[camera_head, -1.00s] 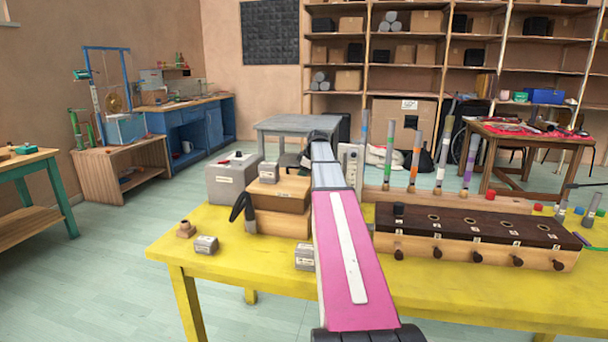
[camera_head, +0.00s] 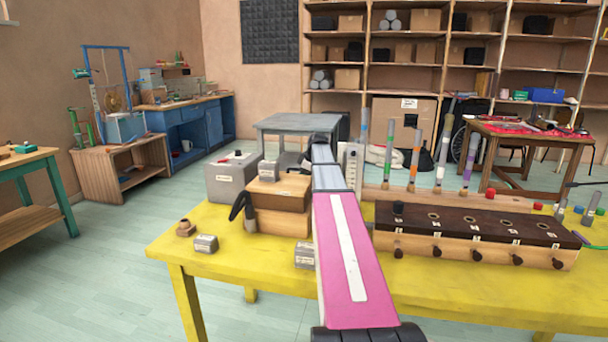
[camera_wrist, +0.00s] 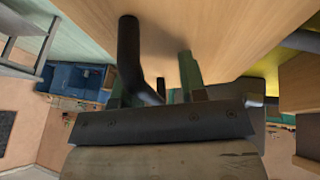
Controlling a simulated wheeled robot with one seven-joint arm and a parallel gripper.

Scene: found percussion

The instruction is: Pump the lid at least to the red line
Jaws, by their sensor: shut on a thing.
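A wooden box (camera_head: 283,222) with a lid-like upper part (camera_head: 282,190) stands on the yellow table, left of my arm. A dark curved piece (camera_head: 240,207) shows at its left side. The wrist view shows my gripper (camera_wrist: 155,92) close to a pale wooden surface (camera_wrist: 225,30). It is shut on a black bent handle (camera_wrist: 130,55), though the contact is partly hidden. In the head view my arm hides my gripper. I cannot make out a red line.
A grey box (camera_head: 229,180) stands behind the wooden box, and small grey blocks (camera_head: 206,244) lie nearby. A pale upright panel with holes (camera_head: 353,165) stands behind my arm. A long dark-topped box with knobs (camera_head: 475,238) fills the right of the yellow table (camera_head: 225,290).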

